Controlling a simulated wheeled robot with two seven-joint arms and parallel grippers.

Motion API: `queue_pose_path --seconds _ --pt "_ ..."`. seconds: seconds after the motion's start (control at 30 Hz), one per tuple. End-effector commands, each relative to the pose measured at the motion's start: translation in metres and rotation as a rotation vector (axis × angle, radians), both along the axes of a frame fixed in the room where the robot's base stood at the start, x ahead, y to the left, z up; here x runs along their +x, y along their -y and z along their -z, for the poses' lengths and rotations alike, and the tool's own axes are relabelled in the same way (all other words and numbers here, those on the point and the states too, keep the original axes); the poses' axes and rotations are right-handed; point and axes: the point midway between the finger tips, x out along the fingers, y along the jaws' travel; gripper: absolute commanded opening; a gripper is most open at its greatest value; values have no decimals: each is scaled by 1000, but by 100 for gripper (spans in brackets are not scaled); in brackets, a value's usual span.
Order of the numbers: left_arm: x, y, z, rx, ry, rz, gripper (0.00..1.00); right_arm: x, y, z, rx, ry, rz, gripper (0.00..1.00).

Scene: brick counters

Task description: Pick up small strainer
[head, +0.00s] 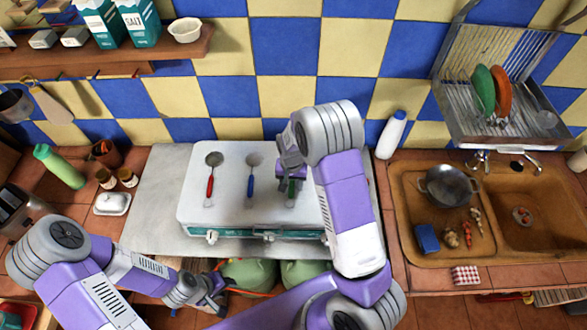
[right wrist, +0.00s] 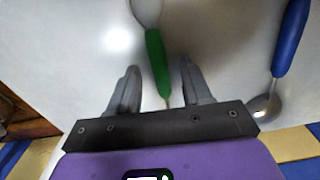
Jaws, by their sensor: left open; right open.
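Three long utensils lie side by side on a white case (head: 330,205): one with a red handle (head: 209,188), one with a blue handle (head: 251,186) and one with a green handle (head: 291,187). I cannot tell from their heads which is the small strainer. My right gripper (head: 291,170) is over the green-handled one and hides part of it. In the right wrist view my right gripper (right wrist: 160,68) is open, with the green handle (right wrist: 156,55) between its fingers, not clamped. My left gripper (head: 217,290) is open and empty, low in front of the counter.
The blue-handled utensil (right wrist: 290,40) lies close to the right in the wrist view. A white bottle (head: 391,135) stands right of the case, beside a sink (head: 400,220) with a pot (head: 447,185). A green bottle (head: 60,167) and jars stand left. A shelf (head: 110,58) overhangs the left.

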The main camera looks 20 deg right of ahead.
Motion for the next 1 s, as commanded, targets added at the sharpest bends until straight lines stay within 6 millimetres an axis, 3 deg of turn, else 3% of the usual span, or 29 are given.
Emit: queue_pose_path --seconds 0.07,0.37,1.0 --pt "0 0 0 0 0 0 43 0 0 0 0 0 0 46" --pt "0 0 0 0 0 0 43 0 0 0 0 0 0 0" --pt "0 0 0 0 0 0 43 0 0 0 0 0 0 0"
